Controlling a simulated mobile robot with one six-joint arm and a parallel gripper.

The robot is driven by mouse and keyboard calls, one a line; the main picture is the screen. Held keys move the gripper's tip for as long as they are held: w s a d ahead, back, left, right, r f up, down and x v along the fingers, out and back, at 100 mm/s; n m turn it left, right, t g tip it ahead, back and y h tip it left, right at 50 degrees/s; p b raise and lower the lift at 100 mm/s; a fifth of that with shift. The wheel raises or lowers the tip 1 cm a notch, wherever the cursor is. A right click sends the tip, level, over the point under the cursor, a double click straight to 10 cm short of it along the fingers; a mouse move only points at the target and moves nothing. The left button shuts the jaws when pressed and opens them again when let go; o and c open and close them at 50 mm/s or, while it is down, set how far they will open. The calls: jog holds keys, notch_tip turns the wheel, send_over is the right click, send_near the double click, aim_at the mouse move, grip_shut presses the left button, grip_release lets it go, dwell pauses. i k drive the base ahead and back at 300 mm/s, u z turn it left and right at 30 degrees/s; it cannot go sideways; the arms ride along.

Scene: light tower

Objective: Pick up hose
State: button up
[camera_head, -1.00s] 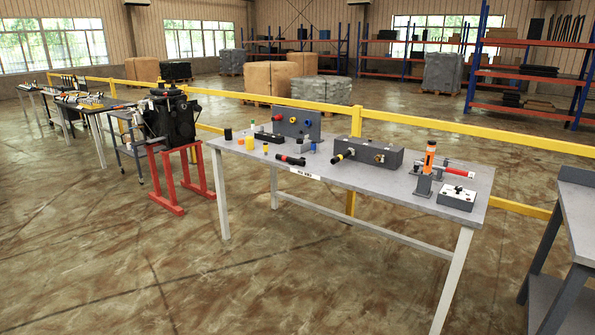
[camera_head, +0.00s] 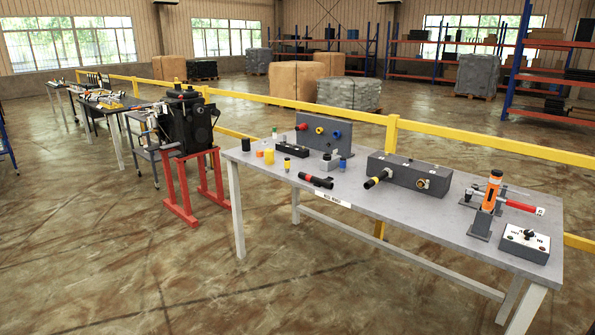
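No item is clearly recognisable as a hose at this size. On the grey workbench (camera_head: 400,215), a short black tube with a red end (camera_head: 316,181) lies near the front edge. A black tube with a yellow ring (camera_head: 378,178) sticks out from the front of a dark grey box (camera_head: 412,173), angled toward the bench front. Either could be the hose; I cannot tell which. My gripper is not in view.
A dark panel with coloured knobs (camera_head: 338,135) stands at the bench's back. An orange tool in a stand (camera_head: 490,195) and a switch box (camera_head: 524,244) are at right. A red stand (camera_head: 193,185) with a black machine is left. The front floor is clear.

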aim_at(325, 183)
jog(key=i, duration=0.2)
jog(key=u, duration=0.05)
jog(key=k, duration=0.7)
jog(key=u, duration=0.5)
jog(key=i, duration=1.05)
jog(key=u, duration=0.35)
jog(key=i, duration=1.3)
jog(key=z, duration=0.35)
